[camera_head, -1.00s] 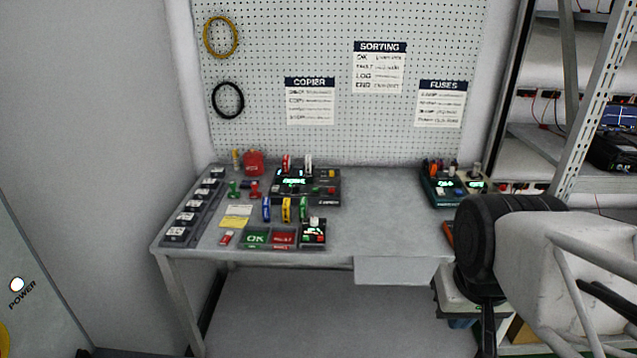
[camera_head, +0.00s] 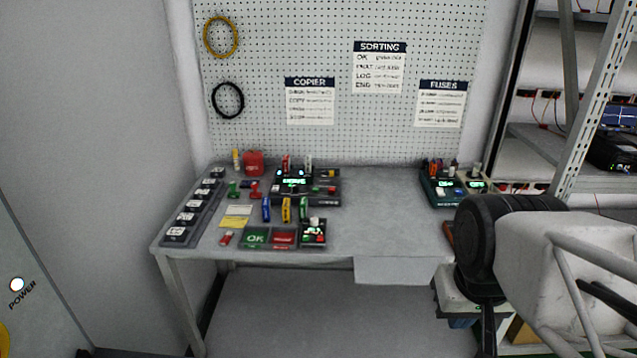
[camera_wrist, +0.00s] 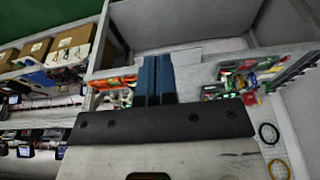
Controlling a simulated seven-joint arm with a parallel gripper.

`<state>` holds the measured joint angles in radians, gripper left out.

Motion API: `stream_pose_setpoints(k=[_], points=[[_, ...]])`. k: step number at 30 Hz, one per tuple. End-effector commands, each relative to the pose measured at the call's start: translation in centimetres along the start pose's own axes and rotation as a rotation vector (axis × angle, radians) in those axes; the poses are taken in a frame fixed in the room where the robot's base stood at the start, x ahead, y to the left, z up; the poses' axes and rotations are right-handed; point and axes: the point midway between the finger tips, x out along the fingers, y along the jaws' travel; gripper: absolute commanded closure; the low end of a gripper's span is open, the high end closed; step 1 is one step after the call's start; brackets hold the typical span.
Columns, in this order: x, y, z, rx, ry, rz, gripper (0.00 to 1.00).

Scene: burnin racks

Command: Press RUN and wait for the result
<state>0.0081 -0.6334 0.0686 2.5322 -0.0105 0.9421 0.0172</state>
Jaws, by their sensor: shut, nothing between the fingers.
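The copier (camera_head: 294,183) is a dark box at the back of the bench. Red and white sticks stand in it, its screen shows green text that looks like "DONE", and two bluish lamps glow above the screen. At the right of the bench is a dark fuse device (camera_head: 443,187) with two lit green displays and small buttons. I cannot read a RUN label on either box. My gripper shows in the wrist view as two blue fingers (camera_wrist: 154,80) side by side, shut and empty. It touches no button there. My arm covers the lower right of the head view.
The bench (camera_head: 380,215) has bare room between the copier and fuse device. A row of dark blocks (camera_head: 185,218) lines its left edge. Green OK (camera_head: 255,238) and red (camera_head: 284,238) trays lie at the front. A metal shelf post (camera_head: 598,95) stands at the right.

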Motion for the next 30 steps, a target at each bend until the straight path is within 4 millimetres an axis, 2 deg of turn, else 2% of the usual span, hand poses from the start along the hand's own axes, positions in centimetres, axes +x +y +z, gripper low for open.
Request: stream_pose_setpoints(k=[8, 14, 20, 30], points=[[-0.1, 0.0, -0.4, -0.002, 0.001, 0.003, 1.00], [-0.3, 0.1, -2.2, -0.009, 0.007, 0.021, 1.00], [-0.7, 0.1, -5.8, -0.025, 0.020, 0.053, 1.00], [-0.8, -0.2, -13.7, -0.062, 0.056, 0.121, 1.00]])
